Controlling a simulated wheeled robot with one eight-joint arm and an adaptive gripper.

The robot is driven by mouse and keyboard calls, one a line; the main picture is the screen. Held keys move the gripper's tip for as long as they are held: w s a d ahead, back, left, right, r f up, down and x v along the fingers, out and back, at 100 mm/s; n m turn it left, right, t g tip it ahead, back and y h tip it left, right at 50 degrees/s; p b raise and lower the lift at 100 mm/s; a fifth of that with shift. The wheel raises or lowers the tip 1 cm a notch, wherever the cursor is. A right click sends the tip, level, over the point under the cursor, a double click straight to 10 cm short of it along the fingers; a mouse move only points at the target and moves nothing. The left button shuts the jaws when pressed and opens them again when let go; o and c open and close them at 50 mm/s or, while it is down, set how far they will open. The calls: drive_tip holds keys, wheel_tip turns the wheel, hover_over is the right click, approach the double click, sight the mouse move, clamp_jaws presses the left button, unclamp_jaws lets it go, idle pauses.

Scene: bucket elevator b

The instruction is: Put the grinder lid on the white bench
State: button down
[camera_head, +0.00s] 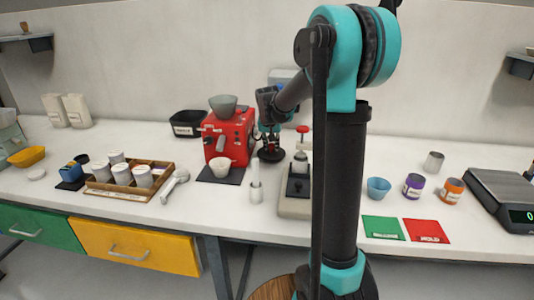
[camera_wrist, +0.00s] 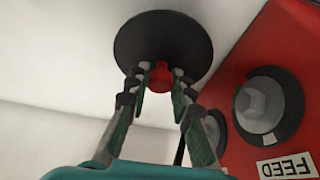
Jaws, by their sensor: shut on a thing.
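The grinder lid is a round black disc with a red knob (camera_wrist: 161,74); its dark disc shows low beside the red machine in the head view (camera_head: 271,156). My gripper (camera_wrist: 160,92) is shut on the red knob, with a finger on each side of it. In the head view my gripper (camera_head: 270,132) points down over the disc. The white bench (camera_head: 220,205) lies under and around it. I cannot tell whether the disc touches the bench.
The red machine (camera_head: 240,127) stands close left of the lid, with a grey bowl (camera_head: 223,105) on top. A grey device (camera_head: 296,206) with a red knob above it stands to the right. A black bin (camera_head: 188,123) is behind left. My arm hides part of the bench.

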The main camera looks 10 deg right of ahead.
sight(267, 156)
drive_tip(key=shift+s+a+f, duration=0.3)
drive_tip(key=shift+s+a, duration=0.3)
drive_tip(key=shift+s, duration=0.2)
drive_tip(key=shift+s+a+f, duration=0.3)
drive_tip(key=shift+s+a, duration=0.25)
drive_tip(key=shift+s, duration=0.25)
drive_tip(key=shift+f, duration=0.1)
drive_tip(key=c, duration=1.3)
unclamp_jaws()
drive_tip(key=v, duration=1.2)
